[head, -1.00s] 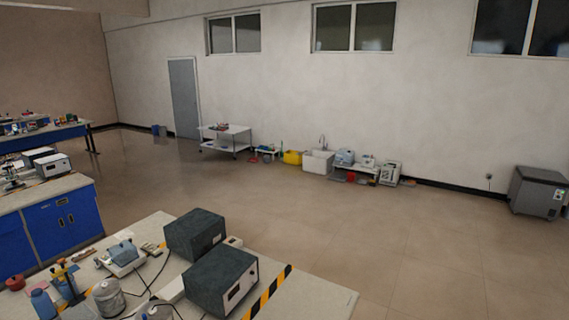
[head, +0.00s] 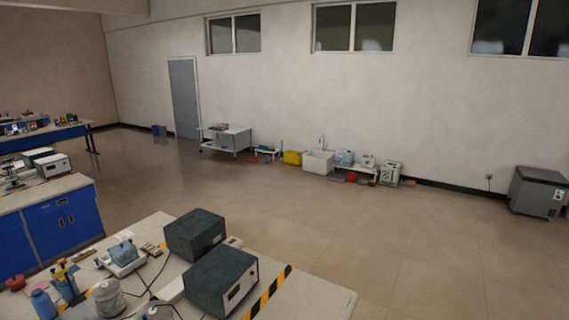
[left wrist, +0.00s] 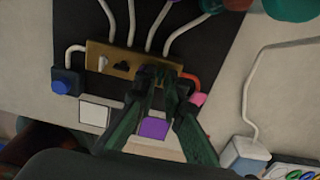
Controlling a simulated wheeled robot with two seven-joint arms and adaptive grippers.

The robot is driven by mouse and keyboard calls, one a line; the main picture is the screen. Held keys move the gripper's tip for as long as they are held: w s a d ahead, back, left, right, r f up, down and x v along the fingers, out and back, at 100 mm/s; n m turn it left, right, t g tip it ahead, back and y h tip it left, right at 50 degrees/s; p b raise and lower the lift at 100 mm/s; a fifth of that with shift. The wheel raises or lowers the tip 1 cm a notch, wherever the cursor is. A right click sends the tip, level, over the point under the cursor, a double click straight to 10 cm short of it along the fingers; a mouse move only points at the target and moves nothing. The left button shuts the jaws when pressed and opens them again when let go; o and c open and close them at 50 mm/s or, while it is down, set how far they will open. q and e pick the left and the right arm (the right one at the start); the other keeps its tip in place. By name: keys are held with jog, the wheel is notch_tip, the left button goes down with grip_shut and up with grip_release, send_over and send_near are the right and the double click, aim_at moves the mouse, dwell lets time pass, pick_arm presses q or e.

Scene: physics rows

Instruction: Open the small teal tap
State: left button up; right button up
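I cannot make out a small teal tap for certain in either view. In the left wrist view a rounded teal thing (left wrist: 291,8) is cut off by the top right edge, and I cannot tell what it is. My left gripper (left wrist: 158,80) shows there as two dark green fingers. Their tips come close together over the right part of a brass-coloured strip (left wrist: 110,62) with pale hoses. I cannot tell whether anything is between the tips. A purple square (left wrist: 154,128) shows between the fingers farther back. My right gripper is in neither view.
In the left wrist view a blue knob block (left wrist: 66,82) lies left of the strip, and a white box with a cable (left wrist: 244,154) lies right. In the head view the near bench (head: 315,298) holds dark boxes (head: 222,280) and bottles.

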pick_arm(q)
jog(key=shift+c, duration=0.2)
grip_shut()
jog(key=n+p, duration=0.2)
jog(key=n, duration=0.1)
jog(key=n+p, duration=0.1)
jog(key=shift+r, duration=0.25)
jog(key=n+p, duration=0.1)
jog(key=n, duration=0.1)
jog(key=shift+f+n+p, duration=0.1)
jog(key=shift+n+p, duration=0.2)
jog(key=shift+f, duration=0.15)
